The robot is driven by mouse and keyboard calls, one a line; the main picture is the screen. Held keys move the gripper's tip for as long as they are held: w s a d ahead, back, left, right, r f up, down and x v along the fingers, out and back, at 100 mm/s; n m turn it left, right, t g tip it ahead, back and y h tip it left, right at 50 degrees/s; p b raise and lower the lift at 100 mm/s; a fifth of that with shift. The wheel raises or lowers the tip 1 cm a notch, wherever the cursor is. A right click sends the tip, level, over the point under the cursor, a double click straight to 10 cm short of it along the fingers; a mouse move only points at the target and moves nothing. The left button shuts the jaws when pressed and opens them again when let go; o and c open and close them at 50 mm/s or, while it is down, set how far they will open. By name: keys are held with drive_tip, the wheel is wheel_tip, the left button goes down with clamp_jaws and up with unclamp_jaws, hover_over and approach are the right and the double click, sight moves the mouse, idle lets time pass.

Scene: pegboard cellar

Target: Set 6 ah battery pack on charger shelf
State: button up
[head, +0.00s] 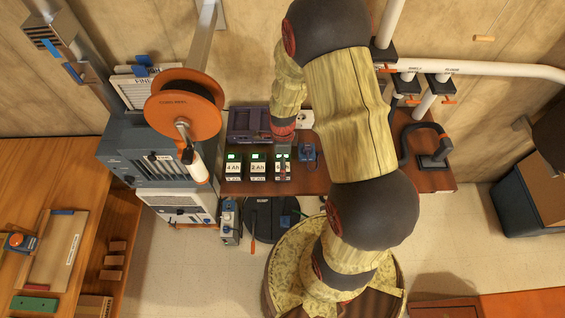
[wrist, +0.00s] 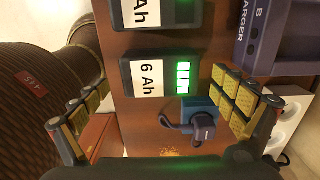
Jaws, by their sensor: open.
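The 6 Ah battery pack (wrist: 158,77) is dark with a white label and lit green bars. In the wrist view it lies ahead of my gripper (wrist: 160,118), which is open and empty, its padded fingers apart. In the head view my gripper (head: 283,148) hangs over the pack (head: 284,174) and hides part of it. A charger marked B (wrist: 262,35) shows at the right of the wrist view; a dark purple charger unit (head: 247,123) stands at the back of the brown bench top in the head view.
The 4 Ah pack (head: 232,169) and 2 Ah pack (head: 258,169) stand left of the 6 Ah one. A small blue item (head: 308,153) sits close on its right. Bare bench shows at right (head: 440,182).

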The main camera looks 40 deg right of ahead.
drive_tip(key=a+r+n+t, duration=0.1)
drive_tip(key=a+r+n, duration=0.15)
drive_tip(key=r, duration=0.85)
drive_tip(key=a+r+n+t, duration=0.1)
drive_tip(key=r+n, duration=0.3)
drive_tip(key=r, duration=0.6)
drive_tip(key=s+a+r+n+t, duration=0.1)
drive_tip(key=s+a+r+n, duration=0.3)
drive_tip(key=r+n, duration=0.5)
drive_tip(key=s+a+r+n+t, duration=0.2)
drive_tip(key=s+a+r+n, duration=0.2)
drive_tip(key=s+r+n, duration=0.4)
drive_tip(key=shift+s+a+r+n+t, duration=0.2)
drive_tip(key=shift+a+r+n+t, duration=0.1)
drive_tip(key=shift+r+n, duration=0.3)
drive_tip(key=shift+f, duration=0.15)
